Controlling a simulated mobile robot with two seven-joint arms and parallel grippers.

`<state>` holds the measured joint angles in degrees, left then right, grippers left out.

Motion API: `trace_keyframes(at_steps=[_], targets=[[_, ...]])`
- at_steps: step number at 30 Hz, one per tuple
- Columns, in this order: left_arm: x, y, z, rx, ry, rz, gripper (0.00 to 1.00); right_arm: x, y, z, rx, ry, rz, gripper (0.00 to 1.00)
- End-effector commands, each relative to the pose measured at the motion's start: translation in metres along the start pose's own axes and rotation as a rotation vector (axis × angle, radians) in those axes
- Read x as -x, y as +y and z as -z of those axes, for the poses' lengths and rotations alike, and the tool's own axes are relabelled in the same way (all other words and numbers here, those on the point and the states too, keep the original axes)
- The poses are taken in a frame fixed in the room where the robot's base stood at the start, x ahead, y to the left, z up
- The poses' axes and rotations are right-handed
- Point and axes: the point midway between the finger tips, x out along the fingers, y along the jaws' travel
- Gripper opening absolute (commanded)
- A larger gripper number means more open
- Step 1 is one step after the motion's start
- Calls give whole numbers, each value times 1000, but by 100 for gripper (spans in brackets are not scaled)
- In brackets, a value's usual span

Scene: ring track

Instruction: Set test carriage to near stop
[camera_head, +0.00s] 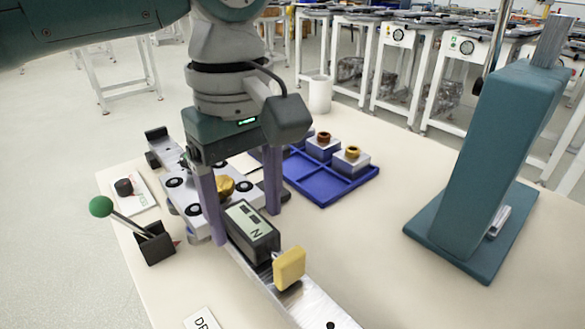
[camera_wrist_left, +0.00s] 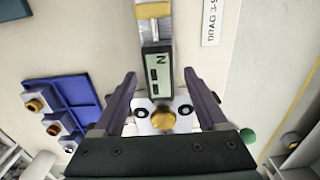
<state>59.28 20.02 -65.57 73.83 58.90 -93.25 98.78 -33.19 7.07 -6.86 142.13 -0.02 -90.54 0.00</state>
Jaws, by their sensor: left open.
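The test carriage looks to be the pale plate (camera_head: 178,205) with black round discs and a gold knob (camera_head: 224,186). It sits on a metal rail (camera_head: 312,305) running along the table. A dark gauge block (camera_head: 251,232) with a display is on the rail on the camera's side of it. A yellow tab (camera_head: 289,268) stands beyond the gauge's front end; I cannot tell whether it is the near stop. My left gripper (camera_head: 245,228) is open, its fingers pointing down on either side of the rail. In the wrist view the gold knob (camera_wrist_left: 163,118) and gauge (camera_wrist_left: 158,75) show between the fingers.
A blue tray (camera_head: 340,190) holding blocks with rings stands behind. A green-balled lever (camera_head: 101,207) on a black base is at left. A tall teal stand (camera_head: 490,170) is at right. The table between stand and rail is clear.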

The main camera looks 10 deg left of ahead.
Motion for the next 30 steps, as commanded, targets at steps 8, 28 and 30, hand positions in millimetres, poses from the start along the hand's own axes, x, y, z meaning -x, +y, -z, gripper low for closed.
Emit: trace_keyframes(at_steps=[8,28,30], targets=[[-19,0,0,-2,0,-1,75,-5,0,-2,1,-1,-1,64],[-18,0,0,-2,0,-1,21,-5,-2,-2,-4,-1,4,64],[-18,0,0,-2,0,-1,13,-5,-2,-2,-4,-1,4,64]])
